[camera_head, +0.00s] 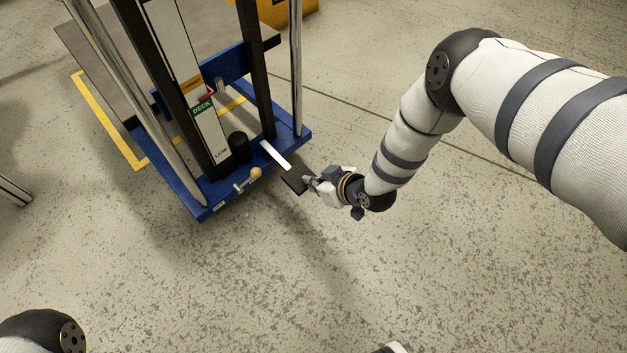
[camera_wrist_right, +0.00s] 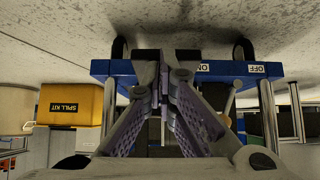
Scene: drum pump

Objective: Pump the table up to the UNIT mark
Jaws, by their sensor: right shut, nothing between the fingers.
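The blue-based lift (camera_head: 208,197) stands at upper left in the head view, with a white scale (camera_head: 180,45) on its mast. A green DECK label (camera_head: 202,107) and LOW lettering show; a red pointer (camera_head: 209,94) sits just above DECK. No UNIT mark is readable. A pedal with a white bar (camera_head: 274,154) and black pad (camera_head: 293,183) sticks out from the base. My right gripper (camera_head: 307,183) is shut and empty beside the pad; I cannot tell whether they touch. It also shows in the right wrist view (camera_wrist_right: 165,70). My left gripper is out of view.
A small lever with a wooden knob (camera_head: 255,173) is left of the pedal on the base's front edge. ON and OFF labels (camera_wrist_right: 258,69) mark the base. A yellow SPILL KIT box (camera_wrist_right: 66,106) stands beyond. The floor in front is clear.

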